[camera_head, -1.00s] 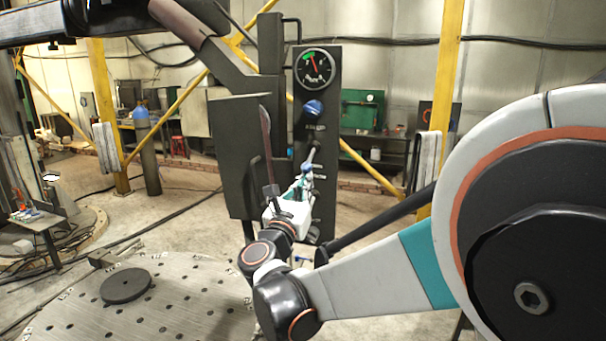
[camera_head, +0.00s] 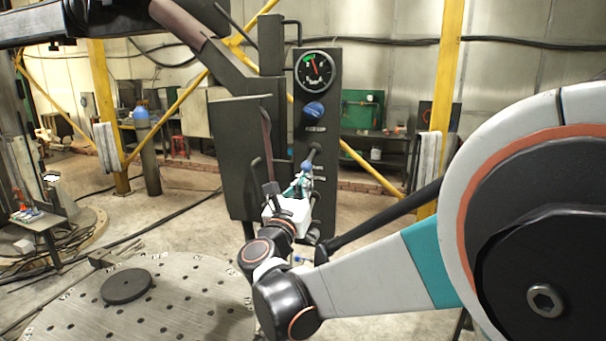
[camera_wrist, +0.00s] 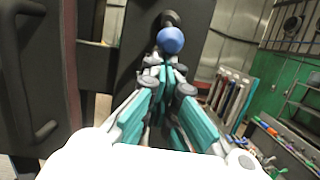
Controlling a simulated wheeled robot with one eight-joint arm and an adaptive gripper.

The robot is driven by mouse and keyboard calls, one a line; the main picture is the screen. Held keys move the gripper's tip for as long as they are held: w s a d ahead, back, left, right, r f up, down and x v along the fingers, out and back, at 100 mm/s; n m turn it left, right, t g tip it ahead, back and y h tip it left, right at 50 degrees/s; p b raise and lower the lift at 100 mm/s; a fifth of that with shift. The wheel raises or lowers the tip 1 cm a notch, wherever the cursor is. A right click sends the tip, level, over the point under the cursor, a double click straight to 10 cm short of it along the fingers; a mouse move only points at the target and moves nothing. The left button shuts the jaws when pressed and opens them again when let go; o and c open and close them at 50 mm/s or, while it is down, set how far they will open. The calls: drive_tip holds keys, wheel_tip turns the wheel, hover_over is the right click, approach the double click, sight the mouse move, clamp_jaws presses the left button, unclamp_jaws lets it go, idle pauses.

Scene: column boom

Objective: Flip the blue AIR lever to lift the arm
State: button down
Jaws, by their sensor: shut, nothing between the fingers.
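The blue AIR lever shows as a blue ball (camera_head: 307,166) on a short grey stem, low on the dark control column. In the wrist view the blue ball (camera_wrist: 171,40) is just beyond my fingertips, with its dark stem behind it. My gripper (camera_head: 302,181) is just below the ball in the head view. Its teal and grey fingers (camera_wrist: 165,66) are closed together with nothing between them. The tips are very close to the ball; I cannot tell whether they touch. The lever's lettering is not readable.
Above the lever are a larger blue knob (camera_head: 314,110) and a round gauge (camera_head: 315,69) with a red needle. A dark box (camera_head: 236,150) with a handle stands left of the column. A perforated round table (camera_head: 180,305) carries a black disc (camera_head: 127,286).

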sight(304, 168)
drive_tip(key=shift+r+p, duration=1.2)
drive_tip(key=shift+r, duration=1)
drive_tip(key=shift+f, duration=0.15)
drive_tip(key=s+f+b, duration=0.1)
drive_tip(key=s+a+f+b, duration=0.1)
drive_tip(key=shift+s+f+b, duration=0.4)
drive_tip(key=s+a, duration=0.2)
drive_tip(key=s, duration=0.4)
drive_tip(key=shift+s, duration=0.4)
drive_tip(key=shift+w+a, duration=0.1)
drive_tip(key=shift+w, duration=0.05)
